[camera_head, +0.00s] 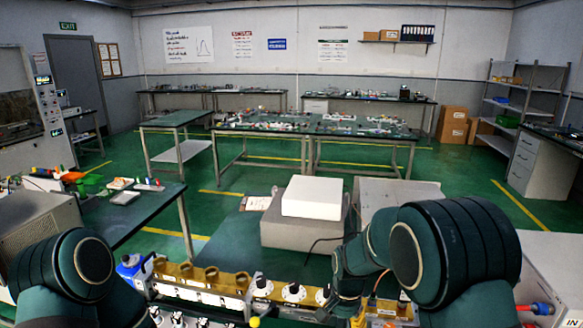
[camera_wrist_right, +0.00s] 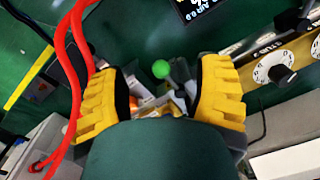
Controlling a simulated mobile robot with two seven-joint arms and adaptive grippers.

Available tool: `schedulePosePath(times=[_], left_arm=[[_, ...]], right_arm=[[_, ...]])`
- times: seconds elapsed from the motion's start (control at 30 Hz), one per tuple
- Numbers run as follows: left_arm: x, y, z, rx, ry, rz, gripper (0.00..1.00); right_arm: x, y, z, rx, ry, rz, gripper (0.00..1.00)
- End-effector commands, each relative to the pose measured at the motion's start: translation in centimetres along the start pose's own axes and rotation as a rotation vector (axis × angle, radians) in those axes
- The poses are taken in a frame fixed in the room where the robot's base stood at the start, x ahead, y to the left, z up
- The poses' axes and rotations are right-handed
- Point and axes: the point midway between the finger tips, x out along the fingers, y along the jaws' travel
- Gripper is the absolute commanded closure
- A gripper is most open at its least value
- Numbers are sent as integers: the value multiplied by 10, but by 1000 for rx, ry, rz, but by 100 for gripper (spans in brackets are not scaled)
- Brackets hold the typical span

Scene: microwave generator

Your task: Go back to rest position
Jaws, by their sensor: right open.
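In the right wrist view, my right gripper (camera_wrist_right: 160,98) has its two ribbed yellow fingers spread apart, with nothing clasped between them. A small green ball (camera_wrist_right: 161,69) shows in the gap between the fingers; I cannot tell its distance. A panel with a white dial (camera_wrist_right: 274,68) is to the right of the fingers. In the head view, both my dark green arms are low, at the left and right of the picture. My left gripper is not visible.
Red cables (camera_wrist_right: 78,70) run left of the right gripper. A white box (camera_head: 316,196) sits on a grey box (camera_head: 285,236) beyond the device. A dark table (camera_head: 135,212) is at the left. Green floor (camera_head: 230,178) is clear before the back workbenches.

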Motion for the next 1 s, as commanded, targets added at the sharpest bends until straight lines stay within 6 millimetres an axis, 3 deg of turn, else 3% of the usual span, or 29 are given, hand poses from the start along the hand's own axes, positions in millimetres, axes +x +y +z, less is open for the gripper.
schedulePosePath(times=[0.03,0.23,0.43,0.6,0.7,1.0], left_arm=[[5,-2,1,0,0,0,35],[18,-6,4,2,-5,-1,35],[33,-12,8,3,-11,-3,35],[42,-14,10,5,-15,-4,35],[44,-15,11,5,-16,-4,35],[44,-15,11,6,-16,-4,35]], right_arm=[[23,10,4,-20,-12,-7,35],[105,45,36,-161,-37,-78,35],[177,85,99,-335,-37,-205,35],[196,102,143,-437,1,-304,35],[198,106,156,-469,22,-337,35],[197,108,162,-488,37,-354,35]])
